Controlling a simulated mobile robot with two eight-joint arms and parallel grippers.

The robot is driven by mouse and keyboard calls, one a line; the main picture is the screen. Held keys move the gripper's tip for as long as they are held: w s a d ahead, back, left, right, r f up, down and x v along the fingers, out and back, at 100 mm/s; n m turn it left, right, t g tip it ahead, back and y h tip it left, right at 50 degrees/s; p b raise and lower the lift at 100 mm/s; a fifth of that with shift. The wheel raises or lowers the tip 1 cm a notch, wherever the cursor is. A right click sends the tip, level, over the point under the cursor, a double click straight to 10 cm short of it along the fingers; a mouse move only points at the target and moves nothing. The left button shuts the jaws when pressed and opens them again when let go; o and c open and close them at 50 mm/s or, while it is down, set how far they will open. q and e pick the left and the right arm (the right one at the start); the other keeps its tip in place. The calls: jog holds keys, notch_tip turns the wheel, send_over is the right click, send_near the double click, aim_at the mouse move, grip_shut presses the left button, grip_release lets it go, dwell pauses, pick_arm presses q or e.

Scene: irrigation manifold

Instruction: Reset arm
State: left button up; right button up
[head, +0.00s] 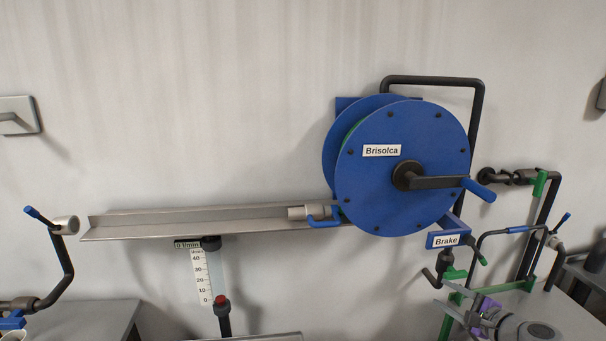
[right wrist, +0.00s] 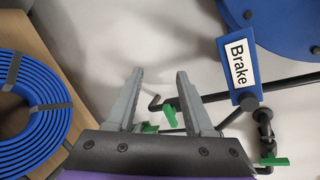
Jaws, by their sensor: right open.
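My right gripper (head: 464,304) is low at the right in the head view, below the blue brake box (head: 445,240), with its purple part showing. In the right wrist view its two grey fingers (right wrist: 160,72) stand well apart, with nothing between them. The brake box (right wrist: 238,72) is right of the fingers in that view, apart from them. Green valve handles (right wrist: 187,106) and dark pipes lie beyond the right finger. My left gripper is not in view.
A blue hose reel (head: 415,195) labelled Brisolca, with a crank (head: 440,183), is on the wall. A metal trough (head: 200,219) and a flow gauge (head: 205,276) are left of it. A coiled blue hose (right wrist: 35,100) lies at the left in the right wrist view.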

jog(key=s+a+f+n+g+p, duration=0.1)
jog(key=s+a+f+n+g, duration=0.15)
jog(key=s+a+n, duration=0.45)
jog(key=s+a+f+n+g+p, duration=0.1)
jog(key=s+a+n+g, duration=0.3)
jog(key=a, duration=0.6)
jog(key=s+a+f+n+g+h+p, duration=0.1)
jog(key=s+f+n+h, duration=0.1)
jog(key=s+n, duration=0.3)
jog(key=s+a+f+n+g+h+p, duration=0.1)
jog(key=s+n, duration=0.4)
jog(key=s, duration=0.9)
notch_tip(320, 180, down, 3)
jog(key=shift+s+a+r+h+p, duration=0.2)
jog(key=shift+a+h+p, duration=0.35)
jog(key=shift+h+p, duration=0.15)
